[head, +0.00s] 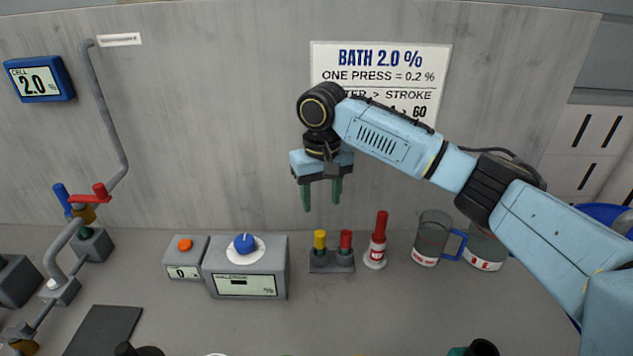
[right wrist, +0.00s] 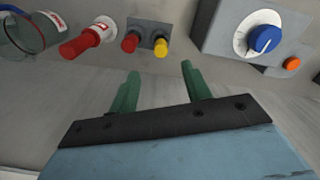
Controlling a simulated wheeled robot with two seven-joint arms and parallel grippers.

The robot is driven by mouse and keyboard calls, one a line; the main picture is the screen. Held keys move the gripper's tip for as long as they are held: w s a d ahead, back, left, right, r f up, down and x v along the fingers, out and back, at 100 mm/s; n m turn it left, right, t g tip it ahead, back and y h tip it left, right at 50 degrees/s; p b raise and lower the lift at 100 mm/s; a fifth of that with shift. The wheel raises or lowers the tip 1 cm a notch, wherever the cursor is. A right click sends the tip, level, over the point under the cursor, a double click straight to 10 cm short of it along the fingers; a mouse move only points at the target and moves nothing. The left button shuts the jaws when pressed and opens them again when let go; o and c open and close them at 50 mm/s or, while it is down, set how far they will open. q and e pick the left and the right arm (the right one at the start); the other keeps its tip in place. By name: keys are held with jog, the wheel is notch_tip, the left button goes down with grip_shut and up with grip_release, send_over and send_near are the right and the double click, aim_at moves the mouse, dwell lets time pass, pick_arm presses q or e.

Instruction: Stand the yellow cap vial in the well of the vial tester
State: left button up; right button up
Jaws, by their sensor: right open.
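The yellow cap vial (head: 320,240) stands in a small grey rack (head: 331,264), left of a red cap vial (head: 346,240). In the right wrist view the yellow cap (right wrist: 161,48) shows beyond the fingers. My right gripper (head: 322,196) is open and empty, pointing down above and behind the rack, with its green fingers (right wrist: 160,88) apart. A grey box (head: 215,287) with a percent display and a blue knob (head: 244,243) on a white disc stands left of the rack. It appears to be the tester; I cannot make out an empty well. My left gripper is not in view.
A red-topped bottle (head: 377,245) stands just right of the rack, then a clear jug (head: 430,238) with a blue handle. A small box with an orange button (head: 185,245) adjoins the tester. Pipes and valves occupy the left. The front counter centre is mostly clear.

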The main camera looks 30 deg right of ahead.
aim_at(321, 234)
notch_tip(321, 234, down, 4)
jog(key=shift+s+r, duration=0.1)
notch_tip(321, 234, down, 7)
jog(key=shift+r+b, duration=0.2)
jog(key=shift+b, duration=0.3)
jog(key=shift+f, duration=0.35)
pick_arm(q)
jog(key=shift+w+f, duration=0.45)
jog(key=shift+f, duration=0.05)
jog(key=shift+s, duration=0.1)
pick_arm(e)
jog(key=shift+c, duration=1)
grip_shut()
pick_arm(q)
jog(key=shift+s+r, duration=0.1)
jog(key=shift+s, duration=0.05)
